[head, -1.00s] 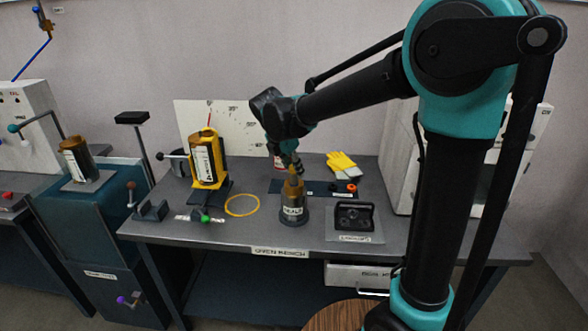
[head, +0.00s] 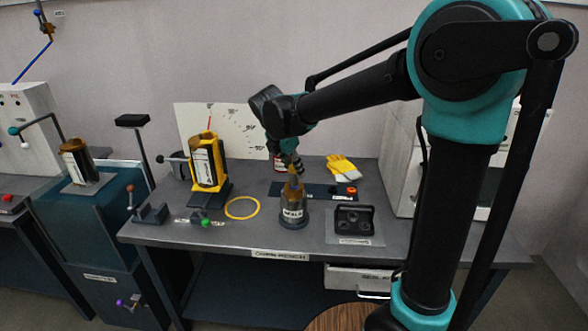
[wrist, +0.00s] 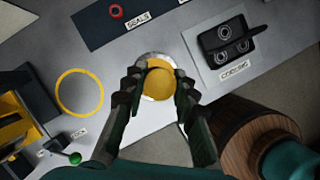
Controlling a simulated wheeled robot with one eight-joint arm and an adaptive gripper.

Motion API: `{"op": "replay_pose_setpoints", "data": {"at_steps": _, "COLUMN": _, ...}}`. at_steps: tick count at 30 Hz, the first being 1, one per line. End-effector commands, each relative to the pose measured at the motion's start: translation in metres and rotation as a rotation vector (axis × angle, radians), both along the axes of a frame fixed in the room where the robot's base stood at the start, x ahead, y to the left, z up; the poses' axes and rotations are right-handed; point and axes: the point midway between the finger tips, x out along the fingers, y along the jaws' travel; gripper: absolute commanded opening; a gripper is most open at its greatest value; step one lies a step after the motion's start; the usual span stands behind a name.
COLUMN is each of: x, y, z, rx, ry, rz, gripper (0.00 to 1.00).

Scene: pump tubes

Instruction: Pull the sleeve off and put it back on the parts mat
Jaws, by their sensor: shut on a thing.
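My gripper (head: 293,172) points down over a labelled metal stand (head: 292,214) near the middle of the bench. Its fingers are shut on a round brass-coloured piece, which I take to be the sleeve; it shows between the fingers in the wrist view (wrist: 158,80). A pale metal rim shows around the piece there. I cannot tell whether it is still seated on the stand or lifted slightly. The dark parts mat (head: 316,189) lies just behind the stand, with a red-orange ring (head: 351,190) on it. The mat, labelled "SEALS", also shows at the top of the wrist view (wrist: 93,28).
A black fixture (head: 354,217) stands on a plate right of the stand. A yellow ring (head: 242,207) lies to the left, near a yellow-framed holder (head: 207,162) and a green knob (head: 206,222). Yellow-grey gloves (head: 343,168) lie behind the mat.

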Motion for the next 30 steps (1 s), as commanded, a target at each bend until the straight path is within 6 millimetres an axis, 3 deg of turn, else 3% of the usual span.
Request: {"op": "replay_pose_setpoints", "data": {"at_steps": 30, "x": 0.000, "y": 0.000, "z": 0.042, "rx": 0.000, "ry": 0.000, "rz": 0.000, "gripper": 0.00}}
